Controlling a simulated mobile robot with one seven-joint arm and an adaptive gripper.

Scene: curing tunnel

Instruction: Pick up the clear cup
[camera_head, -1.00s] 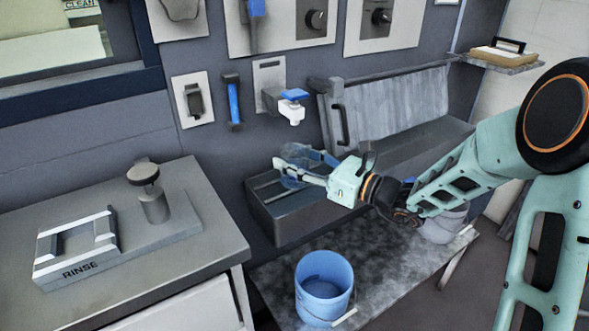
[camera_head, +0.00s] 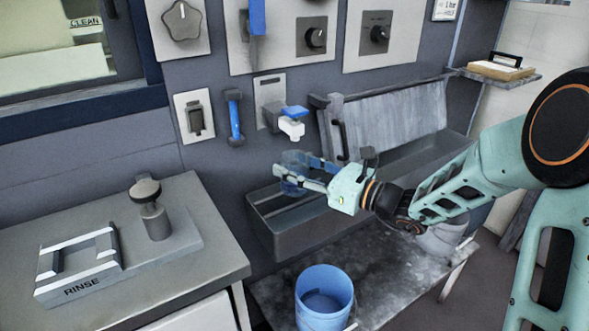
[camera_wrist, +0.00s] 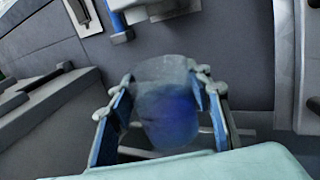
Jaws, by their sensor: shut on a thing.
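The clear cup (camera_wrist: 165,105) is see-through with a bluish tint and sits between the two fingers of my gripper in the wrist view. My gripper (camera_head: 300,175) is shut on it, with a finger pressed to each side. In the head view the cup (camera_head: 293,172) is partly hidden by the fingers and looks small. My gripper holds it above the left end of the grey trough, near the back wall. The cup's contents are too blurred to tell.
The grey trough (camera_head: 285,225) with a raised lid (camera_head: 395,115) lies below and behind my gripper. A blue bucket (camera_head: 324,300) stands on the low table (camera_head: 390,285). The RINSE fixture (camera_head: 78,292) is on the left counter. A white tap with blue handle (camera_head: 291,128) juts from the wall.

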